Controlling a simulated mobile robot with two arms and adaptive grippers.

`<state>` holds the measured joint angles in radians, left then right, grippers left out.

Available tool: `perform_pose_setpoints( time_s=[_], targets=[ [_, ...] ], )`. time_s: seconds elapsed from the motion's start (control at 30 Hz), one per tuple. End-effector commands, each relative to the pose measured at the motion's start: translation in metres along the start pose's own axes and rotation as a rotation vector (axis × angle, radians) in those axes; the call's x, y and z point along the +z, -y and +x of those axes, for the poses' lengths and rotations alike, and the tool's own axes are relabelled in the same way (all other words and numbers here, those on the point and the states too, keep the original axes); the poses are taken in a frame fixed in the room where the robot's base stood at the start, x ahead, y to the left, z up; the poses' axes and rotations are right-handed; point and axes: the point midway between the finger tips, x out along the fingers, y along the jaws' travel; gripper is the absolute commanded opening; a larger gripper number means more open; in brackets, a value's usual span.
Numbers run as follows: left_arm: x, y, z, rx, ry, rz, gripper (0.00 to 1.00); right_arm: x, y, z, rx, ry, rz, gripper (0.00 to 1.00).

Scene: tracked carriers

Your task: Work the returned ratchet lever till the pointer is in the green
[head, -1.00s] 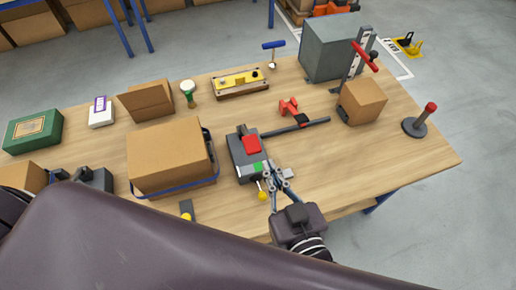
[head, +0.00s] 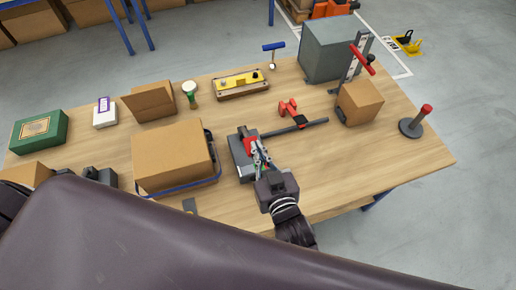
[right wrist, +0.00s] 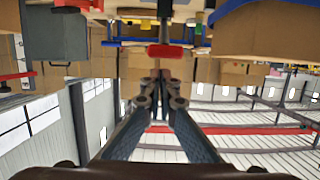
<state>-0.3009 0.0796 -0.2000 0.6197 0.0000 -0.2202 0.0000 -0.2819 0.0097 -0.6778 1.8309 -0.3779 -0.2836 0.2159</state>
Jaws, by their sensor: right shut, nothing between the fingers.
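A grey device (head: 241,166) with a red block (head: 249,148) on top stands near the front middle of the table in the head view; I take it for the ratchet unit. My right gripper (head: 257,146) is over its right side, fingers shut and empty, tips close to the red block; I cannot tell whether they touch. The gripper covers most of the green patch and the yellow knob at the front, so the pointer cannot be read. The right wrist view shows the shut fingertips (right wrist: 164,80) with a red bar beyond them. My left gripper is out of view.
A large carton (head: 172,157) stands just left of the device. A dark bar (head: 298,128) and a red clamp-like piece (head: 288,108) lie behind it to the right. A small box (head: 360,102) and a red-topped post (head: 415,122) stand further right. The front right tabletop is clear.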

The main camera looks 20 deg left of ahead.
Motion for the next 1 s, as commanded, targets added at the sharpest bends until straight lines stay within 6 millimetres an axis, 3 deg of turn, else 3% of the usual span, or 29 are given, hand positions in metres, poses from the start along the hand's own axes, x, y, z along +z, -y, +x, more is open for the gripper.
perform_pose_setpoints(
  time_s=[0.17,0.57,1.0],
  targets=[
    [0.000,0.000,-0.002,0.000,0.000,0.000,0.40,0.010,0.000,0.002,0.000,0.001,0.002,0.00],
    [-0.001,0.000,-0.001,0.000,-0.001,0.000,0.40,0.012,0.000,0.002,0.000,-0.001,0.001,0.00],
    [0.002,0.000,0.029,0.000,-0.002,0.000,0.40,0.026,0.000,-0.001,0.000,-0.062,0.001,0.00]
  ],
)
